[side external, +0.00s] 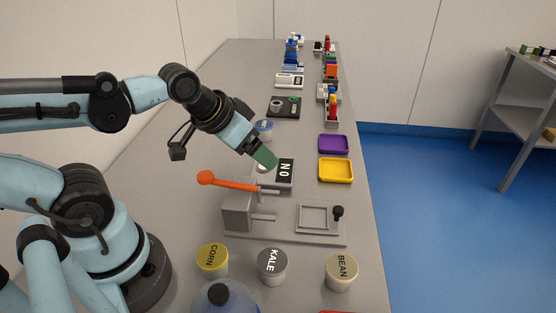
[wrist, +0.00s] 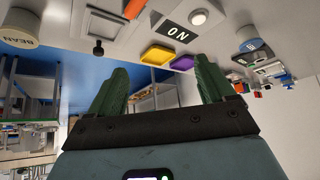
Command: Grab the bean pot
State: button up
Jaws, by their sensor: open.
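The bean pot (side external: 341,273) is a small round pot with a tan lid marked BEAN. It stands upright on the grey table at the front right in the side external view. In the wrist view the bean pot (wrist: 20,32) shows upside down at the top left edge.
A yellow-lidded CORN pot (side external: 212,261) and a grey-lidded KALE pot (side external: 272,266) stand left of the bean pot. A grey fixture with an orange lever (side external: 232,182) lies between my gripper and the pots. Yellow (side external: 337,170) and purple (side external: 333,144) trays sit near the right edge.

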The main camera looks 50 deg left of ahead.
jog(key=g, duration=0.7)
send_over(343, 265)
jog(key=shift+n, duration=0.4)
jog(key=f, duration=0.7)
jog(key=shift+w+a, duration=0.1)
jog(key=shift+w, duration=0.1)
jog(key=shift+s+f, duration=0.15)
jog(key=shift+f, duration=1.2)
jog(key=shift+s+f, duration=0.1)
jog(key=shift+f, duration=1.2)
jog(key=c, duration=1.1)
jog(key=shift+o, duration=0.2)
